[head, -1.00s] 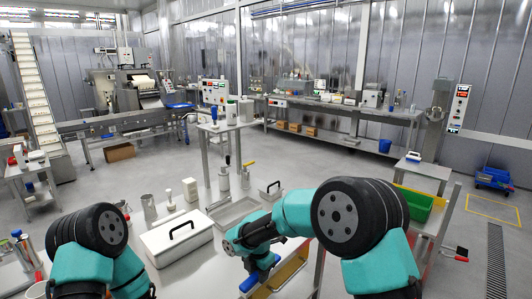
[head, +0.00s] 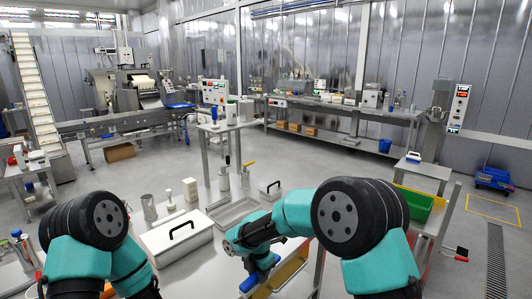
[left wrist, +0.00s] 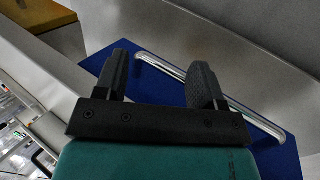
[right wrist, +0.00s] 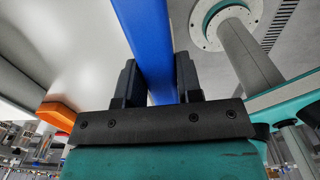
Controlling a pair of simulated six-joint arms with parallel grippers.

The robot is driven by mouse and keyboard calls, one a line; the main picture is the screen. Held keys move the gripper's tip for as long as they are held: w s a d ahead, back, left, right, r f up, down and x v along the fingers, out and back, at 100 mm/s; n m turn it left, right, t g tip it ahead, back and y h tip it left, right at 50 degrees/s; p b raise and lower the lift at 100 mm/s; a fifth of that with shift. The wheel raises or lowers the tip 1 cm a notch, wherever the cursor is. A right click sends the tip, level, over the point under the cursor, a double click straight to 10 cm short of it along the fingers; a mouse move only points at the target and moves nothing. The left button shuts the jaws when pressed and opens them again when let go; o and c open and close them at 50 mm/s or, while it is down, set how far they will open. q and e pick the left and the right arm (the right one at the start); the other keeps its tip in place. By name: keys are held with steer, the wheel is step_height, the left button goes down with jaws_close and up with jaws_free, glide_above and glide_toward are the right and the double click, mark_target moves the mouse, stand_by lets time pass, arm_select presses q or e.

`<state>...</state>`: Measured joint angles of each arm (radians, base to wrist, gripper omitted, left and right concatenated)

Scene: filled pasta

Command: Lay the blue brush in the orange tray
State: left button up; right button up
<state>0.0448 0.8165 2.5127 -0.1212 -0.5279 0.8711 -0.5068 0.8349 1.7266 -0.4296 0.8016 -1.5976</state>
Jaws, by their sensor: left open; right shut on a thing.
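The blue brush (head: 250,283) shows beneath my right gripper (head: 262,263) in the head view. In the right wrist view, my right gripper (right wrist: 152,82) is shut on the long blue brush (right wrist: 147,35), which passes between its fingers.
The chrome bar (left wrist: 170,72) lies in front of a blue surface (left wrist: 265,155). On the table stand a white lidded box (head: 178,240) with a black handle, a grey metal tray (head: 236,212), and bottles. A green bin (head: 414,205) is at the right.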

arm_select(q)
steer(key=w+d+r+n+t+h, duration=0.1)
steer(key=w+d+r+n+t, duration=0.1)
steer(key=w+d+r+n, duration=0.2)
steer(key=w+d+r+n+t+h, duration=0.2)
steer(key=w+d+r+n+t, duration=0.1)
steer(key=r+n, duration=0.8)
steer(key=shift+w+d+r, duration=0.35)
steer(key=shift+w, duration=0.45)
stand_by(0.4)
stand_by(0.4)
